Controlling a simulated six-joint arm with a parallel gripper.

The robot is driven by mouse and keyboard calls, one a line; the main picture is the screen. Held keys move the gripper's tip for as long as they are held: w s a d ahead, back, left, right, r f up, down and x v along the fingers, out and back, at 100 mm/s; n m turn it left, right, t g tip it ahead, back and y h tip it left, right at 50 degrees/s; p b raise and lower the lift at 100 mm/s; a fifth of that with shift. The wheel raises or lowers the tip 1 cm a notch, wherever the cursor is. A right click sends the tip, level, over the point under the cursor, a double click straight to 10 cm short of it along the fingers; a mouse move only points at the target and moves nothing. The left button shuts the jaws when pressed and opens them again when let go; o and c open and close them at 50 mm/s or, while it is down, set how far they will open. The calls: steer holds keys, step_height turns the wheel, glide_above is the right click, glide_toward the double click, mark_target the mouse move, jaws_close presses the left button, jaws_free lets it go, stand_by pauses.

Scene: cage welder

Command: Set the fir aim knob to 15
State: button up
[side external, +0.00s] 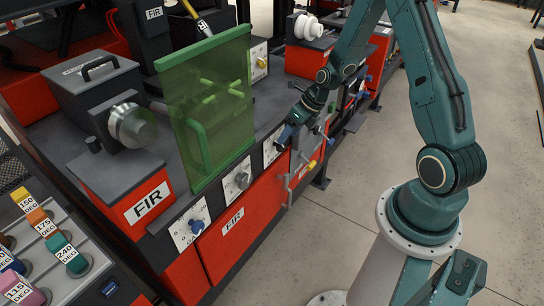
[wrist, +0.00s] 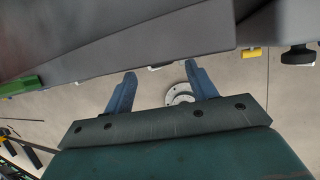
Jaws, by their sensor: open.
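Several white dial plates with knobs line the front edge of the red FIR station in the side view. A blue knob (side external: 196,227) is at the lower left, and a grey knob (side external: 242,180) is to its upper right. A third dial plate (side external: 271,151) is partly hidden by my gripper. I cannot read which knob is the fir aim knob or its setting. My gripper (side external: 284,138) is at this third plate; contact with its knob cannot be told. In the wrist view my gripper (wrist: 162,88) has its two blue fingers apart, with nothing seen held between them.
A green see-through screen (side external: 210,105) stands on the station left of my gripper. A lever with a yellow end (side external: 312,164) sticks out just below the gripper.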

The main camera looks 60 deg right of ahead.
mark_target(278, 145)
steer(key=shift+x, duration=2.15)
steer(key=shift+c, duration=0.5)
steer(key=c, duration=0.9)
steer(key=shift+d+f+y, duration=0.1)
steer(key=shift+d+y, duration=0.05)
steer(key=shift+y, duration=0.65)
steer(key=shift+d+m+y, duration=0.1)
steer(key=shift+m+y, duration=0.4)
steer(key=shift+y, duration=0.9)
